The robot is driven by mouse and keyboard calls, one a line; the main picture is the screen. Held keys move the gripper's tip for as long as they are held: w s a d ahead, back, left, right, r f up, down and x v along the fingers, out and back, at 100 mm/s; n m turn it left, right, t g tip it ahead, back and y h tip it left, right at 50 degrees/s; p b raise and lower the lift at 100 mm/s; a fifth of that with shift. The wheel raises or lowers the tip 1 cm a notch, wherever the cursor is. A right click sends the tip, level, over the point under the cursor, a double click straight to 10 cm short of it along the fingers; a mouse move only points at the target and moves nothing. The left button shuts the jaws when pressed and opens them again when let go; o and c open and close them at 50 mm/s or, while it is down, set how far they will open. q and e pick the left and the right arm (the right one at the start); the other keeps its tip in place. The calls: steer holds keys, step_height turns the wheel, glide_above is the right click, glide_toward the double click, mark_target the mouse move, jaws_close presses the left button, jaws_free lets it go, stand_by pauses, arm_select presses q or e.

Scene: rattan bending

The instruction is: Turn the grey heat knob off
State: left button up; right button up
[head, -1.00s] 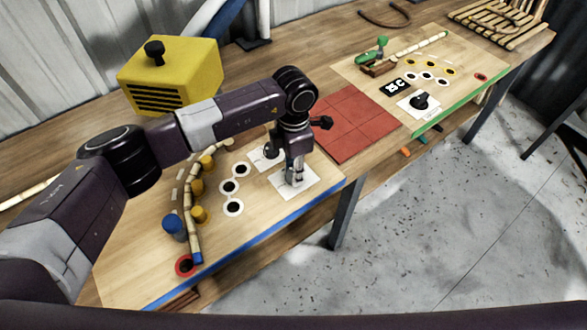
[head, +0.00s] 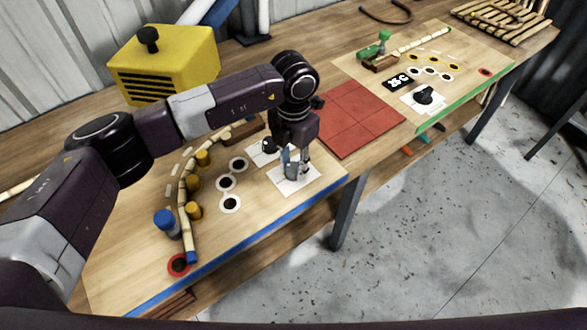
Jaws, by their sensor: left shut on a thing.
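My left gripper (head: 296,167) points down over a white plate (head: 301,184) near the blue front edge of the left board. It is shut on the grey heat knob on that plate. The fingers and wrist hide most of the knob, so I cannot read its pointer or setting. My right gripper is not in view.
A black knob (head: 269,146) stands just behind my left gripper. A bent rattan pole (head: 184,213) lies against yellow pegs and a blue peg (head: 166,223) on the left. A yellow vented box (head: 165,62) stands behind. Red tiles (head: 358,118) lie clear to the right.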

mark_target(293, 167)
arm_select(q)
steer(key=n+b, duration=0.4)
steer(key=n, duration=0.2)
steer(key=shift+f+n, duration=0.1)
steer(key=shift+n, duration=0.2)
steer(key=n+b, duration=0.1)
steer(key=n, duration=0.1)
steer(key=shift+n, duration=0.3)
steer(key=shift+n+b, duration=0.7)
steer(key=shift+n, duration=0.7)
steer(key=shift+w+r, duration=0.1)
steer(key=shift+r, duration=0.1)
steer(key=o, duration=1.2)
steer(key=shift+c, duration=0.2)
step_height(293, 167, up, 12)
